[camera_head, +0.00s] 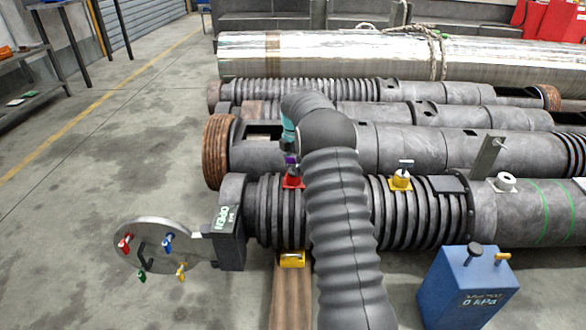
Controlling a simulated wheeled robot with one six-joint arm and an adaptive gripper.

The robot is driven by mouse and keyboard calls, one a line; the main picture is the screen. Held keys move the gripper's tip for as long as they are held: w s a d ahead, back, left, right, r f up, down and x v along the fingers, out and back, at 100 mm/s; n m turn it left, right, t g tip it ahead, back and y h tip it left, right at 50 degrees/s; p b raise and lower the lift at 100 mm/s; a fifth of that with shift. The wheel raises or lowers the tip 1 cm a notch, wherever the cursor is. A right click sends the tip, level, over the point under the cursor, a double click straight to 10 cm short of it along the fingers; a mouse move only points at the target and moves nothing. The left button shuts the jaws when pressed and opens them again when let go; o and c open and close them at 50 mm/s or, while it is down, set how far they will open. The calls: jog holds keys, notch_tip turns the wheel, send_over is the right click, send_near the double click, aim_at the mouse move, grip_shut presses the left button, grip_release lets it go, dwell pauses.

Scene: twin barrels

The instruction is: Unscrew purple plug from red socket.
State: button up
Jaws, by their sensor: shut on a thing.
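The red socket (293,181) sits on top of the near ribbed barrel, left of the middle of the picture. The purple plug (291,160) stands just above it, small and partly hidden. My gripper (291,154) points down over the socket and is shut on the purple plug. Whether the plug is still seated in the socket cannot be told at this size. My own thick grey arm passes just right of it and hides part of the barrel.
A yellow socket (400,181) and a white one (506,182) stand further right on the barrel. A round hatch with coloured handles (160,245) hangs open at left. A blue box (466,288) stands front right. The left floor is clear.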

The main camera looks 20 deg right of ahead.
jog(key=n, duration=0.2)
jog(key=shift+n, duration=0.3)
jog(key=o, duration=1.4)
jog(key=shift+c, duration=0.2)
jog(key=shift+r, duration=0.1)
notch_tip(320, 180, up, 5)
jog(key=p, duration=0.4)
jog(key=shift+r, duration=2.7)
